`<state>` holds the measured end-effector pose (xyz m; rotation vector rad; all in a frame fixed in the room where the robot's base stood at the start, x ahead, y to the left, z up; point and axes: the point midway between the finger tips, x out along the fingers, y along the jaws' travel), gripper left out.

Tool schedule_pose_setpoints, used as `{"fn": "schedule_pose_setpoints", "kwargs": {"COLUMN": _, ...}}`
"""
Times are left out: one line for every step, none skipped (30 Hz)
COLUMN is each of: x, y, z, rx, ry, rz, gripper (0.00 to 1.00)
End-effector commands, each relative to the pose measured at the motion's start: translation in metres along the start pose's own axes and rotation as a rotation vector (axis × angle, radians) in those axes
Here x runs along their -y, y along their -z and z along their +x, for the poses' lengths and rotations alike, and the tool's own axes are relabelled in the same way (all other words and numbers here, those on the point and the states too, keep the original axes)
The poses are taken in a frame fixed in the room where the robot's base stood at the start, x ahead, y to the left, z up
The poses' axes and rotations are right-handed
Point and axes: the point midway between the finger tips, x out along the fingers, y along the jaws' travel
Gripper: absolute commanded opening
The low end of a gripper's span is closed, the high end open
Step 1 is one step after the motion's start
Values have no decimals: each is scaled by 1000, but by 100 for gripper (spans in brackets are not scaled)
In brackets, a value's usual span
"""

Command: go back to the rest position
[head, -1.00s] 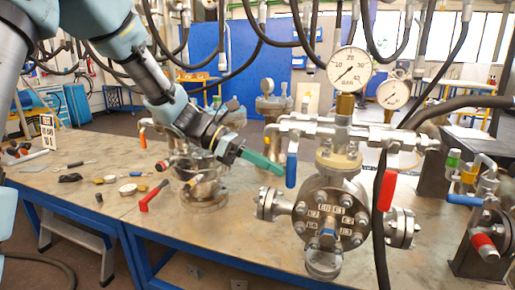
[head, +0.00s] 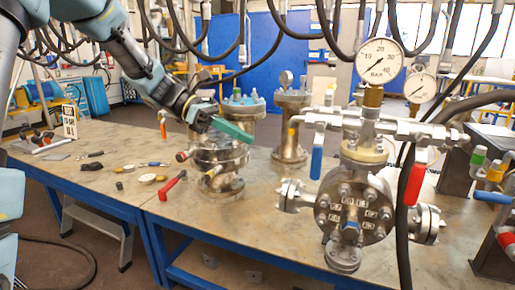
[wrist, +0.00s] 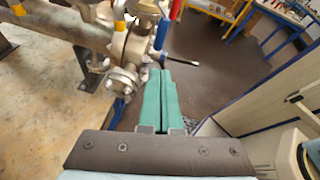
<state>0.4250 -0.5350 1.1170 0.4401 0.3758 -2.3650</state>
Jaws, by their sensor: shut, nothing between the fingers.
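My gripper (head: 236,131) has long green fingers, closed together with nothing between them. In the head view it points right and slightly down, in front of or above the left flanged vessel (head: 218,165); the exact gap cannot be told. It also shows in the wrist view (wrist: 160,98), where the two fingers lie side by side. There a metal flanged fitting (wrist: 125,78) is just left of the fingers, apparently apart from them. My arm reaches in from the upper left of the head view.
A flanged vessel with a gauge (head: 380,62), a blue lever (head: 316,163) and a red lever (head: 415,184) stands to the right. Black hoses (head: 272,60) hang above.

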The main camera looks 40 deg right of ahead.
Motion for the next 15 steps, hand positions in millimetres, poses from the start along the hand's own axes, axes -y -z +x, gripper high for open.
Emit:
{"fn": "schedule_pose_setpoints", "kwargs": {"x": 0, "y": 0, "z": -3, "rx": -1, "ry": -1, "rz": 0, "gripper": 0}}
{"fn": "schedule_pose_setpoints", "kwargs": {"x": 0, "y": 0, "z": -4, "rx": -1, "ry": 0, "rz": 0, "gripper": 0}}
{"fn": "schedule_pose_setpoints", "kwargs": {"x": 0, "y": 0, "z": -5, "rx": -1, "ry": 0, "rz": 0, "gripper": 0}}
{"fn": "schedule_pose_setpoints", "kwargs": {"x": 0, "y": 0, "z": -6, "rx": -1, "ry": 0, "rz": 0, "gripper": 0}}
{"fn": "schedule_pose_setpoints", "kwargs": {"x": 0, "y": 0, "z": -6, "rx": -1, "ry": 0, "rz": 0, "gripper": 0}}
{"fn": "schedule_pose_setpoints", "kwargs": {"x": 0, "y": 0, "z": -6, "rx": -1, "ry": 0, "rz": 0, "gripper": 0}}
{"fn": "schedule_pose_setpoints", "kwargs": {"x": 0, "y": 0, "z": -6, "rx": -2, "ry": 0, "rz": 0, "gripper": 0}}
{"fn": "schedule_pose_setpoints", "kwargs": {"x": 1, "y": 1, "z": -7, "rx": -6, "ry": -2, "rz": 2, "gripper": 0}}
{"fn": "schedule_pose_setpoints", "kwargs": {"x": 2, "y": 4, "z": -8, "rx": -18, "ry": -7, "rz": 7, "gripper": 0}}
{"fn": "schedule_pose_setpoints", "kwargs": {"x": 4, "y": 9, "z": -10, "rx": -34, "ry": -14, "rz": 14, "gripper": 0}}
{"fn": "schedule_pose_setpoints", "kwargs": {"x": 6, "y": 17, "z": -12, "rx": -60, "ry": -24, "rz": 24, "gripper": 0}}
{"fn": "schedule_pose_setpoints", "kwargs": {"x": 10, "y": 30, "z": -17, "rx": -103, "ry": -40, "rz": 42, "gripper": 0}}
{"fn": "schedule_pose_setpoints", "kwargs": {"x": 15, "y": 41, "z": -21, "rx": -146, "ry": -53, "rz": 63, "gripper": 0}}
{"fn": "schedule_pose_setpoints", "kwargs": {"x": 21, "y": 55, "z": -27, "rx": -195, "ry": -65, "rz": 87, "gripper": 0}}
{"fn": "schedule_pose_setpoints", "kwargs": {"x": 30, "y": 76, "z": -36, "rx": -273, "ry": -81, "rz": 125, "gripper": 0}}
